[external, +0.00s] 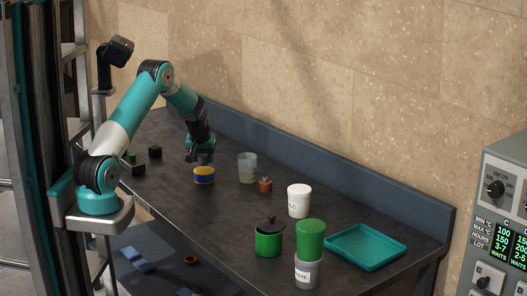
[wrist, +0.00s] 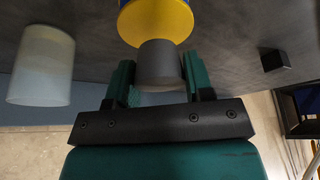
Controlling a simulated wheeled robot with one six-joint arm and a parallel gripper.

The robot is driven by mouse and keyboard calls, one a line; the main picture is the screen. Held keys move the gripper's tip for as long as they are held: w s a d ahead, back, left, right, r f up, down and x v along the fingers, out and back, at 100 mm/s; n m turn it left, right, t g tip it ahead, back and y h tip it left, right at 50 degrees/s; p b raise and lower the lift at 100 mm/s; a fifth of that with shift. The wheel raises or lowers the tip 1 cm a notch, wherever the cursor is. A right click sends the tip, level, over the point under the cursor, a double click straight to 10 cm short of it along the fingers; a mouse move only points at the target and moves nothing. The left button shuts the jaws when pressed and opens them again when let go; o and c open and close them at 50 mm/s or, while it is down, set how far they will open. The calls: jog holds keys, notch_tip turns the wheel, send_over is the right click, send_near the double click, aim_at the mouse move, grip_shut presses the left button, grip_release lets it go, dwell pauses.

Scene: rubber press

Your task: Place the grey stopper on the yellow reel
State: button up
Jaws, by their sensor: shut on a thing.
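The yellow reel (external: 204,170), with a blue band round its side, stands upright on the dark bench below my gripper. In the wrist view its yellow face (wrist: 155,22) shows at the top. The grey stopper (wrist: 159,66) is a short dark grey cylinder between my green fingers. My gripper (wrist: 157,84) is shut on it. In the external view my gripper (external: 201,158) points down right over the reel. The stopper overlaps the reel's near edge in the wrist view; I cannot tell whether they touch.
A translucent cup (external: 247,168) and a small brown-orange object (external: 265,185) stand to the right. Further along are a white tub (external: 299,201), a green pot (external: 268,243), a green-topped jar (external: 310,240) and a teal tray (external: 365,247). Black blocks (external: 155,153) lie left.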

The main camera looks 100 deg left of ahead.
jog(key=shift+f, duration=0.95)
jog(key=shift+f, duration=0.1)
jog(key=o, duration=1)
